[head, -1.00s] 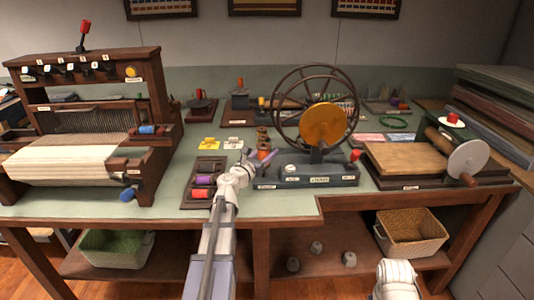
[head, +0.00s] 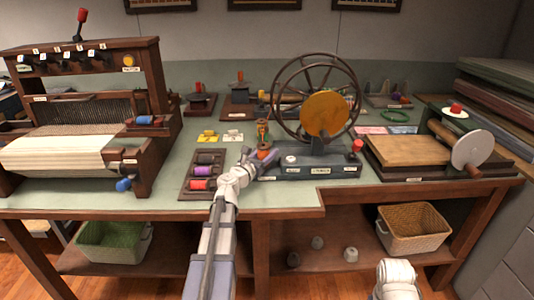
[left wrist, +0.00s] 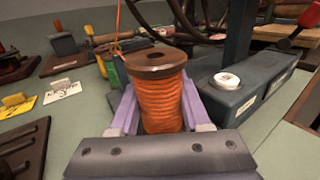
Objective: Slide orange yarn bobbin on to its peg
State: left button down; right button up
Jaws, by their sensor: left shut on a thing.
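The orange yarn bobbin (left wrist: 162,103) stands upright between the purple fingers of my left gripper (left wrist: 160,118) in the left wrist view. Its brown wooden top flange and round hole face up, and an orange strand rises beside it. In the head view my left gripper (head: 262,158) is shut on the bobbin (head: 264,153), at the left end of the spinning wheel's dark base (head: 315,168). The bobbin's lower end is hidden, and I cannot make out a peg under it. My right gripper is out of the picture.
The large wheel (head: 275,98) stands just behind and right. A rack of spools (head: 200,172) lies to the left, near a loom (head: 60,150). Green table top shows between them.

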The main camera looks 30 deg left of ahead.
pick_arm(q)
jog(key=shift+f+b, duration=0.35)
jog(key=shift+f, duration=0.15)
jog(key=shift+c, duration=1.4)
grip_release()
jog(key=s, duration=0.8)
jog(key=shift+a, duration=0.1)
